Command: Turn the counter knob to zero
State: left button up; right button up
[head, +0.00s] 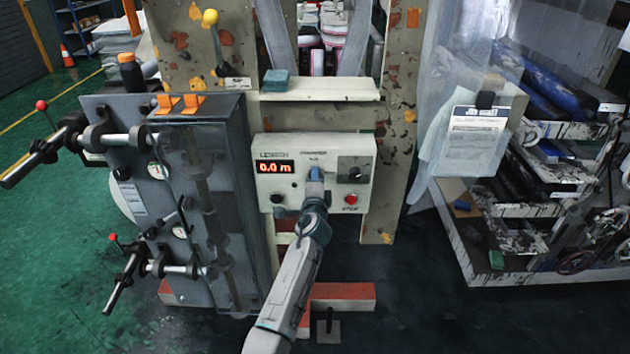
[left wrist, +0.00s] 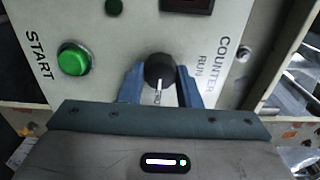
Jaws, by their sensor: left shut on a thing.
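The counter box (head: 262,205) is a pale panel in the middle of the head view. Its red display (head: 275,168) reads 0.0 m. My left gripper (head: 315,178) is in front of the panel and hides part of it. In the left wrist view the black counter knob (left wrist: 159,68) is between the blue fingers of my left gripper (left wrist: 160,85), which is shut on it. The knob's white pointer line points down in that view. The words COUNTER and RUN are to its right. In the head view the gripper hides this knob. My right gripper is not in view.
A green START button (left wrist: 73,59) is left of the knob in the left wrist view. A grey cabinet (head: 230,150) with levers stands at the left; a rack (head: 480,245) stands at the right.

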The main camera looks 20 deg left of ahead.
pick_arm(q)
jog(key=o, duration=0.7)
jog(key=shift+r, duration=0.15)
jog(key=shift+o, duration=1.2)
jog(key=shift+w+a, duration=0.1)
jog(key=p+v, duration=0.2)
jog(key=v, duration=0.8)
jog(key=shift+s+p, duration=0.35)
jog(key=shift+s, duration=0.05)
